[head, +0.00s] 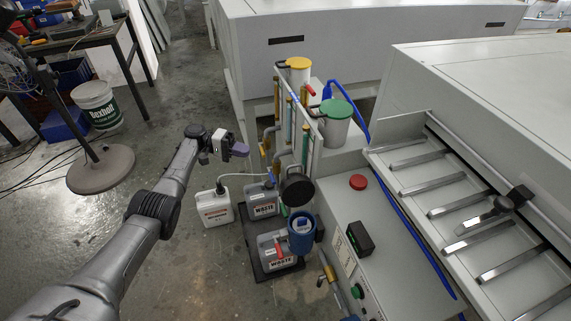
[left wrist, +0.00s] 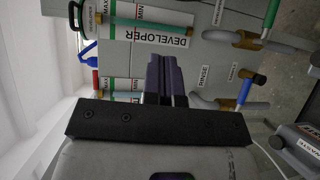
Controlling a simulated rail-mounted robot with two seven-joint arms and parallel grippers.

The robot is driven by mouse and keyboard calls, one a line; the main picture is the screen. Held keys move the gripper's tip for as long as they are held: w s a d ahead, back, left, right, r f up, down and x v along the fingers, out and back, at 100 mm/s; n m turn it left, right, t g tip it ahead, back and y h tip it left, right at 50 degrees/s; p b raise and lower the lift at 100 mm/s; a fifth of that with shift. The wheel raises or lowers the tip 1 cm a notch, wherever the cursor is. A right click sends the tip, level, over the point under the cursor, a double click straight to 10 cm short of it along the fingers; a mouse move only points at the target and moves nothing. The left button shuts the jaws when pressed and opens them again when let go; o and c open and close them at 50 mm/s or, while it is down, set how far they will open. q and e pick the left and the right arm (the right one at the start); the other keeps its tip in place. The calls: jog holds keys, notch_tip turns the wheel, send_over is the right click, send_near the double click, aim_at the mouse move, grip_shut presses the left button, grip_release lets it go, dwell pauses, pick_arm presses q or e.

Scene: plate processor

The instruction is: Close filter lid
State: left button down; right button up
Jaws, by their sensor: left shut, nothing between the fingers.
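The filter lid appears to be the round black disc (head: 297,189), raised on edge above a blue filter housing (head: 301,240) with its top open. Both are at the processor's left end. My left gripper (head: 240,149) is up and to the left of the disc, apart from it, beside the pipes. Its purple fingers are shut and empty. In the left wrist view the fingers (left wrist: 167,75) point toward the panel with the DEVELOPER label (left wrist: 160,38). The lid and housing cannot be made out there. My right gripper is not in view.
Pipes and valves (head: 277,132) stand between my gripper and the processor (head: 345,210). Yellow-lidded (head: 299,63) and green-lidded (head: 337,108) containers rise behind. Waste canisters (head: 275,252) and a white jug (head: 214,209) stand below.

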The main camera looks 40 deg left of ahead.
aim_at(294, 181)
pick_arm(q)
jog(key=w+d+r+h+b, duration=0.1)
jog(key=w+d, duration=0.1)
jog(key=d, duration=1.1)
jog(key=shift+r+m, duration=0.25)
jog(key=shift+m, duration=0.15)
